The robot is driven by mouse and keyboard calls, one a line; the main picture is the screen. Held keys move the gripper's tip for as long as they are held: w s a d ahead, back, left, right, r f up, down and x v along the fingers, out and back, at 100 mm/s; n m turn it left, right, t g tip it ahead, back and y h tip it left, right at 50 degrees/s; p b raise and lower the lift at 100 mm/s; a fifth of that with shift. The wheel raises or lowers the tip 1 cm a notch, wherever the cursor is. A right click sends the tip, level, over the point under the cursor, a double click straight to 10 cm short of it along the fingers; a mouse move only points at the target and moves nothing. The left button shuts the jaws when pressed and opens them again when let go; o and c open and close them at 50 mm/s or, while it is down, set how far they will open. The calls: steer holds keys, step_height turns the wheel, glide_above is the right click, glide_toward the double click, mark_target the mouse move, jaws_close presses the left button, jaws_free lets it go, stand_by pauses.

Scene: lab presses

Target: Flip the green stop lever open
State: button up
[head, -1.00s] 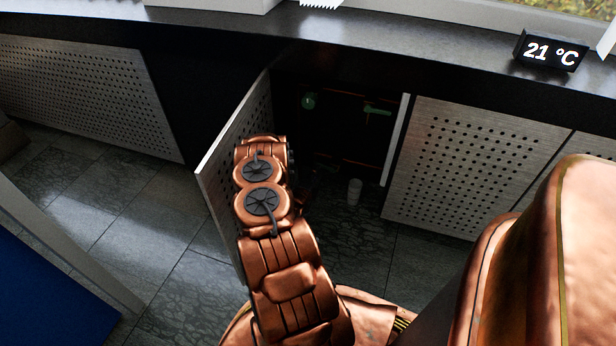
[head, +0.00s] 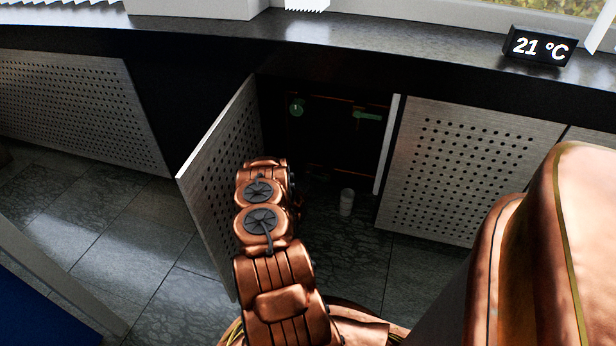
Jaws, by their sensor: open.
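A green lever (head: 367,115) shows on the pipework inside the dark open cabinet, at its upper right. Its handle looks roughly level, pointing left. A round green fitting (head: 296,107) with a small pale mark sits on the pipework at the cabinet's upper left. My copper arm reaches toward the cabinet opening, below and left of the lever, and does not touch it. My gripper is hidden behind my wrist links and in the cabinet's shadow.
The perforated cabinet door (head: 222,165) stands open close along the left of my arm. A pale upright edge (head: 389,145) bounds the opening on the right.

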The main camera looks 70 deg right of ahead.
steer(key=shift+d, duration=0.15)
steer(key=shift+c, duration=0.2)
jaws_close()
stand_by(0.5)
